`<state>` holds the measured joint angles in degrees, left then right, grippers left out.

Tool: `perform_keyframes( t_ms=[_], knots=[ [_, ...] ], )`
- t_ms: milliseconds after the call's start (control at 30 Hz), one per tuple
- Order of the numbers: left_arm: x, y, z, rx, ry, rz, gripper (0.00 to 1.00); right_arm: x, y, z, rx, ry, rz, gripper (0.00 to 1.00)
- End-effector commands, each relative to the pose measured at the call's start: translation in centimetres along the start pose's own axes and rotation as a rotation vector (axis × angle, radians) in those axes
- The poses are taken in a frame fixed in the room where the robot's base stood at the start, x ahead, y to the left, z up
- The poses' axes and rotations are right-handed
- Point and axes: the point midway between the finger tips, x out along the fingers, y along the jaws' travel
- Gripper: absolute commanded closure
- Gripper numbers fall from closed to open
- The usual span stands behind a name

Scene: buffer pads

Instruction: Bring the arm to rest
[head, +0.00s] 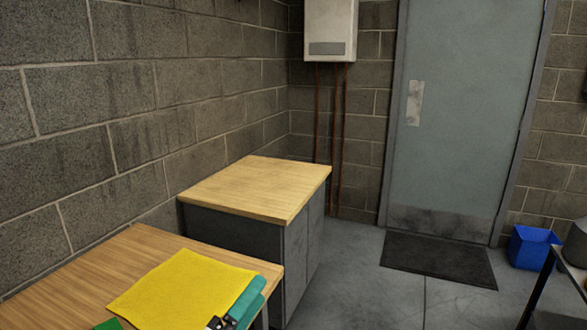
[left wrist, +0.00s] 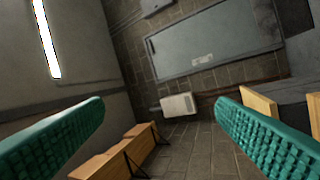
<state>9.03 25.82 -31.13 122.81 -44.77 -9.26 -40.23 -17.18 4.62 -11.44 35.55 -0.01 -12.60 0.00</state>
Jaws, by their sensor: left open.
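My left gripper (head: 255,294) shows at the bottom of the head view, its teal fingers in front of the right edge of a yellow pad (head: 178,290). In the left wrist view the two ribbed teal fingers of the left gripper (left wrist: 160,108) stand wide apart with nothing between them. The wrist camera looks out across the room, tilted, toward the door (left wrist: 212,40) and walls. The yellow pad lies flat on the wooden table (head: 140,250). My right gripper is in neither view.
A green item (head: 107,325) is cut off at the bottom edge. Behind the table stands a grey cabinet (head: 290,250) with a wooden top. A black mat (head: 438,260) lies before the door. A blue bin (head: 533,247) stands at the right. Open floor lies between.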

Motion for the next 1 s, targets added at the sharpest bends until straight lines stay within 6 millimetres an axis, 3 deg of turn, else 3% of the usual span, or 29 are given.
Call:
perform_keyframes(
  t_ms=[100, 200, 300, 400, 600, 800, 833, 1000],
  knots=[
    [-4.0, -4.5, -2.8, -0.386, 0.272, -0.223, 0.2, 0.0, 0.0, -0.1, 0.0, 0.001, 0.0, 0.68],
    [-8.9, -8.7, -3.6, -0.686, 0.503, -0.417, 0.2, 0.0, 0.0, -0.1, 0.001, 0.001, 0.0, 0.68],
    [-14.9, -12.3, -2.7, -0.958, 0.736, -0.613, 0.2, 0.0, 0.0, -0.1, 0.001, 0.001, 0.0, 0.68],
    [-20.5, -14.3, -0.8, -1.164, 0.937, -0.781, 0.2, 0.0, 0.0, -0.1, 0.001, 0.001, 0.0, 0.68],
    [-28.8, -15.2, 3.2, -1.409, 1.235, -1.031, 0.2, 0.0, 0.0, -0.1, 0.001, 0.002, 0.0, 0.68],
    [-34.9, -13.9, 6.8, -1.55, 1.473, -1.232, 0.2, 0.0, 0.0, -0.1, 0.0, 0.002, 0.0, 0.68],
    [-35.8, -13.6, 7.4, -1.566, 1.507, -1.262, 0.2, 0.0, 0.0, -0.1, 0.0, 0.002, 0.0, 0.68],
    [-36.2, -18.1, 8.4, -1.555, 1.51, -1.279, 0.2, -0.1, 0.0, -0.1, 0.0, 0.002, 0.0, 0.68]
  ],
)
